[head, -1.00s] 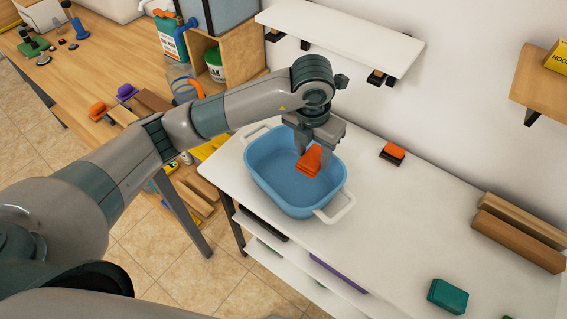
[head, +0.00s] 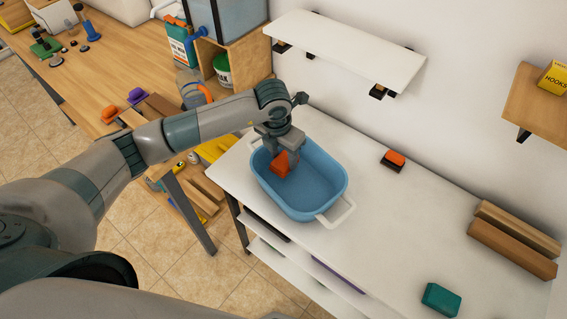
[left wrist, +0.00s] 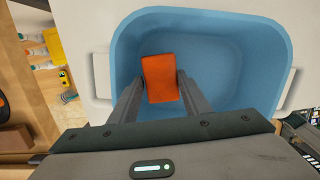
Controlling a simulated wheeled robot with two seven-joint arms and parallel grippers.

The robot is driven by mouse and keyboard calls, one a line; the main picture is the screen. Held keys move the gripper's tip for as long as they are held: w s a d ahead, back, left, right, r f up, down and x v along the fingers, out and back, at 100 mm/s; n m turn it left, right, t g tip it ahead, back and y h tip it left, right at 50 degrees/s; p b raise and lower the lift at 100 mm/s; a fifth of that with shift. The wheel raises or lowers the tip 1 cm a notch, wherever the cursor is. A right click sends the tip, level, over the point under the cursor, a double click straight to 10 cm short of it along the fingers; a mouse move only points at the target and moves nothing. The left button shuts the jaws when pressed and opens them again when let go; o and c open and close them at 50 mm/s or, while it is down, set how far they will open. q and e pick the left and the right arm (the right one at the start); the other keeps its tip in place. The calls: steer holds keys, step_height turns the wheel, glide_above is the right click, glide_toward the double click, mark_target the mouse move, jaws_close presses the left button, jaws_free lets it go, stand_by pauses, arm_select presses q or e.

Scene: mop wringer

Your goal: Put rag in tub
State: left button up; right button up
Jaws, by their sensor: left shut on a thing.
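The orange rag (head: 280,165) is held by my left gripper (head: 283,156) over the left part of the blue tub (head: 325,193). The tub has white handles and stands on the white table. In the left wrist view the rag (left wrist: 161,78) sits between the two fingers of the left gripper (left wrist: 160,92), with the tub's wall (left wrist: 270,60) around it. I cannot tell whether the rag touches the tub's floor. My right gripper is not in view.
An orange-and-black block (head: 394,160) lies right of the tub, and a teal block (head: 441,299) is at the front right. Brown bars (head: 512,247) lie along the wall. A white shelf (head: 345,50) hangs above. The table's middle right is clear.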

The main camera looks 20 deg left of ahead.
mark_target(283, 160)
arm_select(q)
steer(key=shift+f+p, duration=0.5)
step_height(283, 160, down, 2)
steer(key=shift+f+p, duration=0.1)
steer(key=shift+p, duration=0.45)
steer(key=shift+f, duration=0.4)
steer(key=shift+f, duration=0.1)
steer(key=shift+f, duration=0.1)
steer(key=o, duration=1)
steer(key=shift+o, duration=0.2)
steer(key=shift+r, duration=0.2)
